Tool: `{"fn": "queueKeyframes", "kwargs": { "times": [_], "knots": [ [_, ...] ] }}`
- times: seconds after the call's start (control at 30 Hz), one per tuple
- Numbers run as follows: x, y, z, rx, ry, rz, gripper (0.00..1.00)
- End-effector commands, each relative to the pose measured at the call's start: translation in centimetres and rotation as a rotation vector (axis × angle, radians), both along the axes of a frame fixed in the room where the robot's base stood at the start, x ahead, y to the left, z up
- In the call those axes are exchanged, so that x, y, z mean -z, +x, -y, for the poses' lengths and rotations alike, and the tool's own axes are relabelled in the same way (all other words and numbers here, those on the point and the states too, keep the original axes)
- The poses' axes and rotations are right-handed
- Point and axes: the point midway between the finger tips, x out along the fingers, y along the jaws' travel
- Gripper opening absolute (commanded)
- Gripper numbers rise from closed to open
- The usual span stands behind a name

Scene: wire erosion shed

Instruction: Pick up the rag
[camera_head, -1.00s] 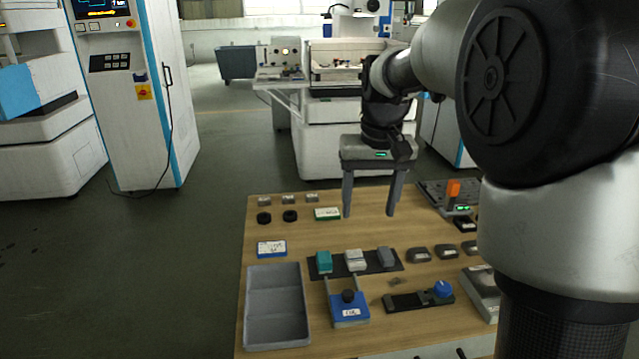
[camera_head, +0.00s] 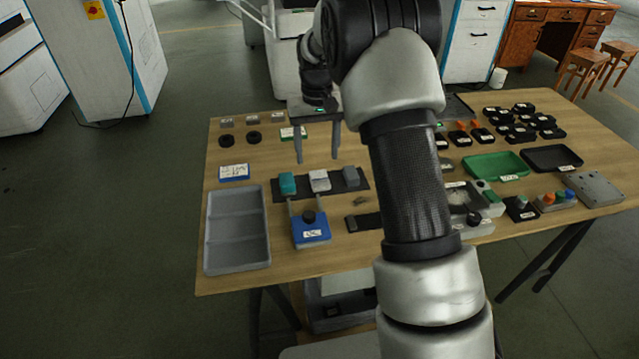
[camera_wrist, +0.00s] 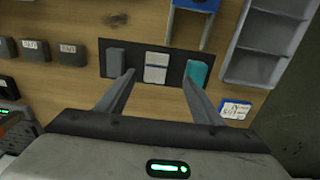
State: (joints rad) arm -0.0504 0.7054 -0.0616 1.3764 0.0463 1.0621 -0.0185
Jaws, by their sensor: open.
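A small crumpled grey-brown scrap (camera_head: 361,201) lies flat on the wooden table, just in front of a dark strip; it could be the rag, but it is too small to be sure. It also shows near the top of the wrist view (camera_wrist: 120,18). My gripper (camera_head: 317,157) is open and empty, pointing down above the table behind the dark strip. In the wrist view my fingers (camera_wrist: 159,79) reach towards that strip and its blocks, apart from the scrap. My arm hides part of the table's middle.
The dark strip (camera_head: 296,191) holds teal, white and grey blocks. A grey compartment tray (camera_head: 262,268) lies at the left, beside a blue labelled device (camera_head: 312,233). Green (camera_head: 472,166) and black (camera_head: 537,156) trays lie right. Bare wood surrounds the scrap.

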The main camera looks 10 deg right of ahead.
Motion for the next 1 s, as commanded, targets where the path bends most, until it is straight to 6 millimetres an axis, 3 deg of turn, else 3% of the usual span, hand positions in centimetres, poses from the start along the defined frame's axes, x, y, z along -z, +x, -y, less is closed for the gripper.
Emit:
{"fn": "queueKeyframes", "kwargs": {
  "times": [0.1, 0.37, 0.7, 0.97, 1.0],
  "knots": [
    [2.1, 0.0, 0.0, 0.0, 0.0, -0.001, 0.61],
    [3.5, 0.1, 0.1, 0.0, 0.0, 0.001, 0.61],
    [7.9, 0.9, 0.8, -0.001, -0.001, 0.0, 0.61],
    [8.2, 0.9, 0.8, -0.001, -0.001, 0.001, 0.61],
    [8.2, 0.9, 0.8, -0.001, -0.001, 0.001, 0.54]
  ]
}}
